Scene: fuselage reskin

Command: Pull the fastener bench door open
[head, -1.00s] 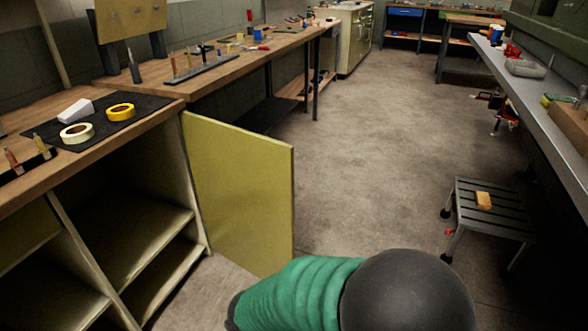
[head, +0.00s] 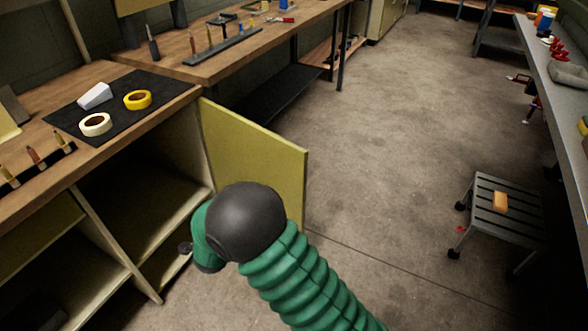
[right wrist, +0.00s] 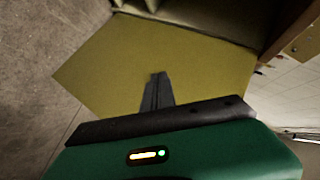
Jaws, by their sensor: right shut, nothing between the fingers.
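The fastener bench door (head: 255,155) is a flat yellow panel, swung wide open from the right end of the bench cabinet. Its lower part is hidden behind my right arm in the head view. It also fills much of the right wrist view (right wrist: 110,62). My right gripper (right wrist: 158,78) is shut and empty, its fingers together in front of the yellow panel. I cannot tell whether the fingertips touch it. In the head view my green and black right arm hides most of the gripper. My left gripper is out of view.
The bench cabinet has open shelves (head: 137,210). On the bench top a dark mat (head: 118,112) holds two tape rolls and a white block. A step stool (head: 490,225) with an orange block stands at right. The floor (head: 385,150) between is clear.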

